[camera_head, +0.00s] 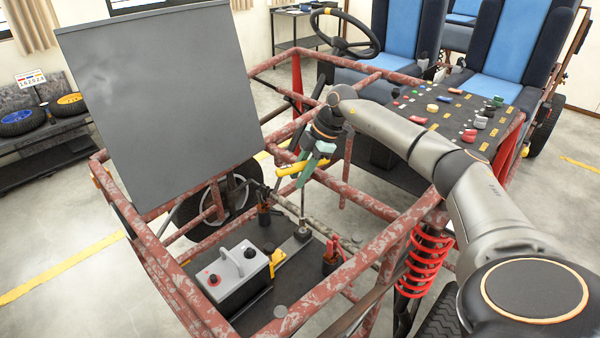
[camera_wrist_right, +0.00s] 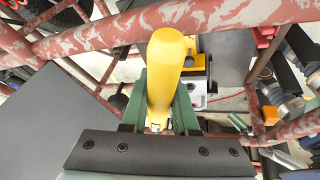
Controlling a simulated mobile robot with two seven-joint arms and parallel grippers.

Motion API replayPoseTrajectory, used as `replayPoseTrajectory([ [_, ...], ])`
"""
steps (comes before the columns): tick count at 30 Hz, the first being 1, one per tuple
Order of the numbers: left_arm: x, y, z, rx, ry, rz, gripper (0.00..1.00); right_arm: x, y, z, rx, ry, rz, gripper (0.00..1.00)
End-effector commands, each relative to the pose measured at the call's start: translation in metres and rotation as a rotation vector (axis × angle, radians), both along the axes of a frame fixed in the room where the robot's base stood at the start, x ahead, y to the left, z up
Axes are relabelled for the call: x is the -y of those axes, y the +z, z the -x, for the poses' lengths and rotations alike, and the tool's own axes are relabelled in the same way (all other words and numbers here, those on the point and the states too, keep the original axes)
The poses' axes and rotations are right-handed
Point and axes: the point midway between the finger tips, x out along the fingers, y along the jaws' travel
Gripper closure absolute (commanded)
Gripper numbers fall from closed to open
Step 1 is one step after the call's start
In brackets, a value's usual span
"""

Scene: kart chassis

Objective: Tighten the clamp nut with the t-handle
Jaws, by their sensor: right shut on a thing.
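My right gripper (camera_head: 305,167) is above the front tray of the kart. It is shut on the yellow grip of the t-handle (camera_head: 290,169). In the right wrist view the yellow grip (camera_wrist_right: 165,70) lies between the two green fingers of the gripper (camera_wrist_right: 164,88). My left gripper is not in view.
Rusty red frame tubes (camera_head: 345,273) surround the tray (camera_head: 268,309). A grey panel (camera_head: 155,100) stands on the left. A red spring (camera_head: 424,265) is near my arm.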

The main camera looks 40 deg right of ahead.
Motion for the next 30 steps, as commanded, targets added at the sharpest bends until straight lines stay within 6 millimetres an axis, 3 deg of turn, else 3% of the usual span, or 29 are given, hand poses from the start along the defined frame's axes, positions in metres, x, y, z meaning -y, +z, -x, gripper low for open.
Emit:
replayPoseTrajectory([
  [4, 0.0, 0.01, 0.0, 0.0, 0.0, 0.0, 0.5, 0.0, 0.009, 0.0, 0.001, 0.0, -0.001, 1.0],
  [17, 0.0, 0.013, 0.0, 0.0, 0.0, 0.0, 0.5, 0.0, 0.012, 0.0, 0.002, -0.001, -0.001, 1.0],
  [25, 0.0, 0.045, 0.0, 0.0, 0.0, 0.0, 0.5, 0.0, 0.04, 0.0, 0.002, -0.001, -0.001, 1.0],
  [30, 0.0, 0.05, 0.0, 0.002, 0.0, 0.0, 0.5, 0.0, 0.056, -0.001, 0.002, 0.0, 0.0, 1.0],
])
